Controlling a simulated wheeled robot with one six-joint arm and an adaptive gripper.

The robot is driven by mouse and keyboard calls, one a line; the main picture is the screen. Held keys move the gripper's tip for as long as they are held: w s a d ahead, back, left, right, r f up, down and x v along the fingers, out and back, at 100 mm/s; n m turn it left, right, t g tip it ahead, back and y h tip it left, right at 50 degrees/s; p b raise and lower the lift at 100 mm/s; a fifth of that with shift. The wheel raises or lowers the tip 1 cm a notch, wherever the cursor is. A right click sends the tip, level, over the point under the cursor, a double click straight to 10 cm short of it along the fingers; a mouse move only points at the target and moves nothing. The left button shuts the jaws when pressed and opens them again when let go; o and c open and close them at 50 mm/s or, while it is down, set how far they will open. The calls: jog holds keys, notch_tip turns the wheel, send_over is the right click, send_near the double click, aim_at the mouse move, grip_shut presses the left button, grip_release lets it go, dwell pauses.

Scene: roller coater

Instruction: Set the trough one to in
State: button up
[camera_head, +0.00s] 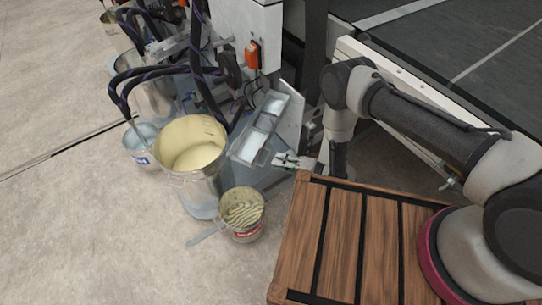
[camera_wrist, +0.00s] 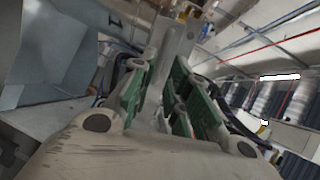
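The trough (camera_head: 262,128) is a grey metal tray with pale contents in two sections. It is mounted on the side of the machine, tilted in the picture. My gripper (camera_head: 279,158) is just right of the trough's lower end; I cannot tell whether they touch. In the wrist view my gripper (camera_wrist: 163,72) shows two fingers with green pads and a gap between them. A pale grey upright part (camera_wrist: 177,42) shows at the gap, beyond or between the fingertips; no firm hold on it is visible. Which position the trough is set to cannot be read.
A large bucket of cream liquid (camera_head: 190,150), a smaller paint can (camera_head: 246,234) and a blue-labelled pail (camera_head: 138,157) stand left and below. Dark hoses (camera_head: 120,100) hang beside the machine (camera_head: 240,30). A slatted wooden surface (camera_head: 330,235) lies under my arm.

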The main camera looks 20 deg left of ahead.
aim_at(267, 158)
jog(key=x, duration=0.6)
grip_shut()
